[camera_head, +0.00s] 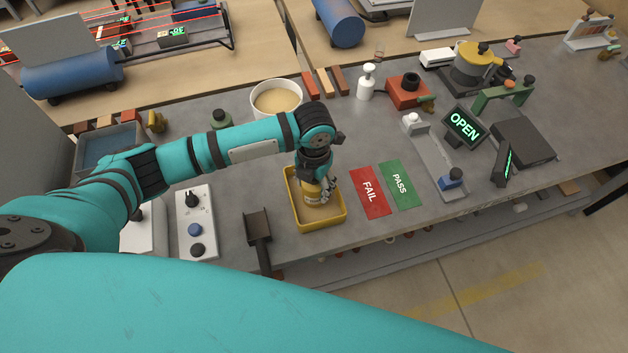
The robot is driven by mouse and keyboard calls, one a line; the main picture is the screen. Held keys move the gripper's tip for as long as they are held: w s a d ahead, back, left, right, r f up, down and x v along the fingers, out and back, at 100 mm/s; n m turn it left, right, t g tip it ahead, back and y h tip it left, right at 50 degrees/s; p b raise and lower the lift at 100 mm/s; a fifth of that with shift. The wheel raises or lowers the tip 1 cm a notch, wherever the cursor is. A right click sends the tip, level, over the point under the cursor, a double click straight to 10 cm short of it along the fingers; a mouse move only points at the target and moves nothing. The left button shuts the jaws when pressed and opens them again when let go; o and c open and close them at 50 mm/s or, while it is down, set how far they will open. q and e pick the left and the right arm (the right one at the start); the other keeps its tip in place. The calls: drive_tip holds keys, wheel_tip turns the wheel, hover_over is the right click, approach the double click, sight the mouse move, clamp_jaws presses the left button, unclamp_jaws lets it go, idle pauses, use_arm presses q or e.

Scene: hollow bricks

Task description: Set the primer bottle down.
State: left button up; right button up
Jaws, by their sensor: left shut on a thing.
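My left gripper (323,182) points down over a yellow tray (336,221) near the front edge of the grey bench. It is shut on a yellowish bottle with a pale label, which I take to be the primer bottle (311,196). The bottle looks upright and is inside the tray's outline. The gripper and wrist hide its top, and I cannot tell whether its base touches the tray floor. My right gripper is not in view.
Red FAIL (369,193) and green PASS (399,184) mats lie right of the tray. A dark stand (257,226) and a switch box (196,222) are to its left. A white tub (275,98) and a white pump bottle (367,80) stand behind.

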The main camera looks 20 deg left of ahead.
use_arm(q)
drive_tip(key=o, duration=0.9)
drive_tip(key=shift+f, duration=0.15)
drive_tip(key=o, duration=0.5)
drive_tip(key=shift+c, duration=0.2)
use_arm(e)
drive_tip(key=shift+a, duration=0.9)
use_arm(q)
drive_tip(key=shift+r, duration=0.5)
wheel_tip(320, 180, up, 11)
drive_tip(key=b, duration=0.3)
drive_tip(key=shift+f, duration=0.2)
drive_tip(key=shift+r, duration=0.4)
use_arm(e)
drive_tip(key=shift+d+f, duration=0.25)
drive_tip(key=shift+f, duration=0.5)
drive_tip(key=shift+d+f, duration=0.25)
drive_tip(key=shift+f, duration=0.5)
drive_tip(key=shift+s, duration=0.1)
